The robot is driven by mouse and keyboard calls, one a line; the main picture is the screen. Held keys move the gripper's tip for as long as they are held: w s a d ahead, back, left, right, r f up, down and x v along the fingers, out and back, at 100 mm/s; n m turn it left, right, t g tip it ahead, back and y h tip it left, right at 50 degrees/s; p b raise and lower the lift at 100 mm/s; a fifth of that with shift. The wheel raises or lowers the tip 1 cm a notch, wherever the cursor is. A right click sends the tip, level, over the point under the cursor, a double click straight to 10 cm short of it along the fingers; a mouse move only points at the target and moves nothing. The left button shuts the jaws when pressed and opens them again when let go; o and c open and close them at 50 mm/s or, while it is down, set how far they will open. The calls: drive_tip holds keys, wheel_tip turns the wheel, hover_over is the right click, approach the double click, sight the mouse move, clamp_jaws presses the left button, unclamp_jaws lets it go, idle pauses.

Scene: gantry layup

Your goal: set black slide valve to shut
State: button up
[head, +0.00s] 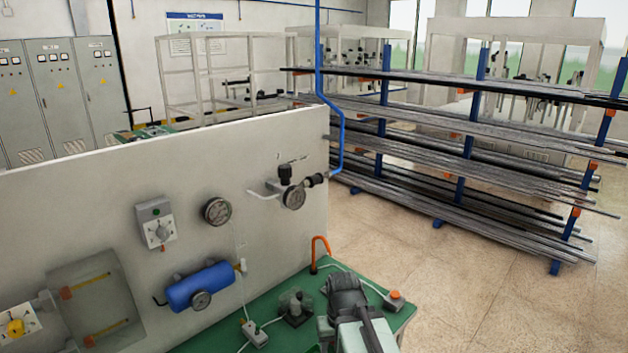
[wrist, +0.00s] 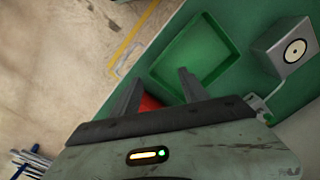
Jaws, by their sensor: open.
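On the upright white panel in the head view, a pipe fitting group carries a round gauge (head: 293,197), a black knob (head: 285,174) and a black sleeve-like fitting (head: 316,180) at the end of the blue pipe. The sleeve-like fitting may be the black slide valve; its setting is too small to tell. My arm stands low in the head view, over the green bench, well below these fittings. In the wrist view my gripper (wrist: 160,82) is open, with its two dark fingers apart above the bench. A red thing (wrist: 150,103) shows between and below the fingers, partly hidden.
The green bench (head: 402,318) carries an orange hooked tube (head: 318,252), a white box with a cable (head: 255,334) and an orange button box (head: 394,299). The wrist view shows a green tray (wrist: 198,53) and a grey box (wrist: 287,47). A pipe rack (head: 470,130) stands behind; open floor lies right.

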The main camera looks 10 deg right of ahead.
sight(320, 182)
drive_tip(key=w+a+r+m+t+y+p, duration=0.15)
drive_tip(key=w+r+y, duration=0.4)
drive_tip(key=w, duration=0.55)
drive_tip(key=w+a+r+m+t+y+p, duration=0.1)
drive_tip(key=w+a+r+t+y, duration=0.15)
drive_tip(key=w+r+y, duration=0.65)
drive_tip(key=w+d+r+m+t, duration=0.1)
drive_tip(key=w+d+r+t, duration=0.1)
drive_tip(key=w+r, duration=0.3)
drive_tip(key=w+d+r+m+t+y+p, duration=0.1)
drive_tip(key=w+d+r+t, duration=0.1)
drive_tip(key=w+d+r, duration=0.3)
drive_tip(key=w+d+r+m+t+y, duration=0.1)
drive_tip(key=w+d+r+t, duration=0.1)
drive_tip(key=w+d+r, duration=0.2)
drive_tip(key=shift+w+d+r+t, duration=0.2)
drive_tip(key=shift+w+r+t, duration=0.1)
drive_tip(key=shift+w+r, duration=1.25)
drive_tip(key=p+x, duration=0.1)
drive_tip(key=x, duration=0.6)
drive_tip(key=shift+a+r+p, duration=0.15)
drive_tip(key=shift+a+p, duration=0.25)
drive_tip(key=shift+a, duration=0.1)
clamp_jaws()
drive_tip(key=shift+d, duration=0.1)
